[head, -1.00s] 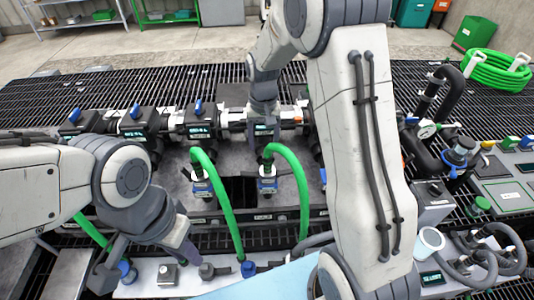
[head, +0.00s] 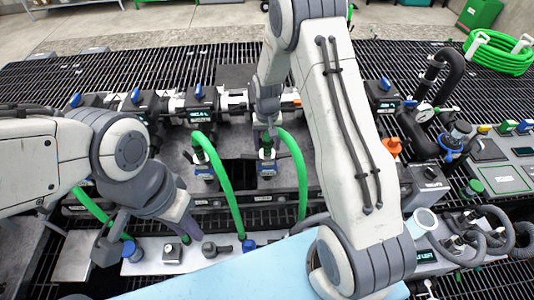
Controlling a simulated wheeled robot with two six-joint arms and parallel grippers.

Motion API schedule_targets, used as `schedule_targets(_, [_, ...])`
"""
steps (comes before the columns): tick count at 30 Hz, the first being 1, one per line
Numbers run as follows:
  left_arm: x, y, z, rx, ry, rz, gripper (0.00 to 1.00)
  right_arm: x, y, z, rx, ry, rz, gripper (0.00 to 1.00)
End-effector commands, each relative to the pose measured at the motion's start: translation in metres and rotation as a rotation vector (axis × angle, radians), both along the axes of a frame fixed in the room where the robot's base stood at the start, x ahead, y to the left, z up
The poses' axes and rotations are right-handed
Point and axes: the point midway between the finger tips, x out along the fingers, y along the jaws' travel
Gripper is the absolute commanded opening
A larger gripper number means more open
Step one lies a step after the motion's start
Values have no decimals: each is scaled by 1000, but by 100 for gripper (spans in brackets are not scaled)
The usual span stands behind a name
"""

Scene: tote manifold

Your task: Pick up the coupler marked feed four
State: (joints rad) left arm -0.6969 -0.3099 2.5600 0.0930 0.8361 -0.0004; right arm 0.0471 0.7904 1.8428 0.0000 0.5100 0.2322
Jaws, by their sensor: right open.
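Two couplers with blue bands stand in the dark deck, each with a green hose: a left coupler (head: 203,170) and a right coupler (head: 266,168). Their markings are too small to read, so I cannot tell which is feed four. My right gripper (head: 268,133) is open, pointing down at the top of the right coupler; whether it touches the coupler is unclear. My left gripper (head: 150,250) is open and empty, low at the left, above the front panel. My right arm hides part of the manifold.
A row of valves with blue handles (head: 198,92) runs behind the couplers. Green hoses (head: 298,170) arch down to the front panel (head: 150,258). An orange cap (head: 391,147) and black pipes (head: 447,80) stand right of my arm. A coiled green hose (head: 498,57) lies far right.

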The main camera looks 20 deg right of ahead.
Motion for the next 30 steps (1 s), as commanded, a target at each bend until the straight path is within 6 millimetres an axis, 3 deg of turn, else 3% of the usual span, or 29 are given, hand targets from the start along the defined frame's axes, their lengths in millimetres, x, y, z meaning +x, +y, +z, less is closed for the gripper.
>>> schedule_targets(6, [0, 0, 0, 0, 0, 0, 26, 1, 0, -2, 0, -2, 0, 70])
schedule_targets(7, [0, 0, 0, 0, 0, 0, 26, 1, 0, -2, 0, -2, 0, 66])
schedule_targets(12, [0, 0, 0, 0, 0, 0, 26, 1, 0, -1, -1, -2, 0, 1])
schedule_targets(30, [0, 0, 0, 0, 0, 0, 26, 1, 0, -1, 0, -2, 0, 0])
